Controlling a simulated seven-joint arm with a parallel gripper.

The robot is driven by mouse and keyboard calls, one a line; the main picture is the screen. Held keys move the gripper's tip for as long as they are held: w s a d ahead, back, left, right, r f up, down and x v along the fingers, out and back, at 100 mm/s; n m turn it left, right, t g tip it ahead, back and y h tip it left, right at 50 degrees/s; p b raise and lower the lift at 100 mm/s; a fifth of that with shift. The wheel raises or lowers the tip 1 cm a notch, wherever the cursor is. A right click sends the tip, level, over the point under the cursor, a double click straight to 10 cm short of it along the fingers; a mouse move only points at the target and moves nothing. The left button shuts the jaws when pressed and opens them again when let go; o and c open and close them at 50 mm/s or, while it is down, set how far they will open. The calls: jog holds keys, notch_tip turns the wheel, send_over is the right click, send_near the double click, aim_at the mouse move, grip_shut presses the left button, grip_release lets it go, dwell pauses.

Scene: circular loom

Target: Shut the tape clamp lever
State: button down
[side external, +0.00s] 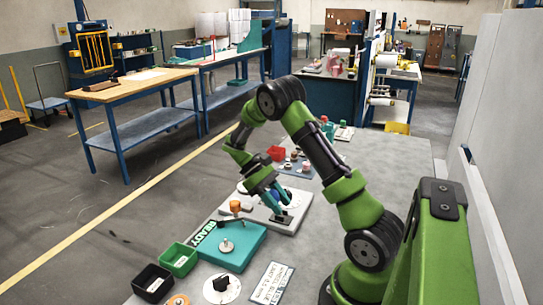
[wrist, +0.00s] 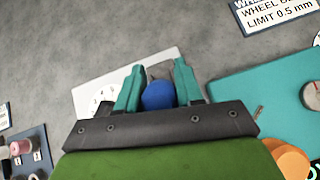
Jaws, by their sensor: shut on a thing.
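My gripper (wrist: 158,82) has its two teal fingers on either side of a round blue knob (wrist: 158,96) and is shut on it. The knob looks like the handle end of the clamp lever, but the lever's arm and pivot are hidden by my gripper. In the side view my gripper (side external: 281,216) is low over this plate (side external: 291,226). I cannot tell the lever's angle.
A teal base (side external: 240,258) with a dial and a "READY" sign (side external: 203,233) stands next to the plate. An orange knob (side external: 235,206) is close to my gripper. Green (side external: 180,258) and black (side external: 152,282) bins are at the front left. Grey bench to the right is clear.

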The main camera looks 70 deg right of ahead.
jog(key=shift+w+g, duration=0.25)
jog(key=shift+g, duration=0.15)
jog(key=c, duration=0.8)
grip_release()
jog(key=v, duration=1.2)
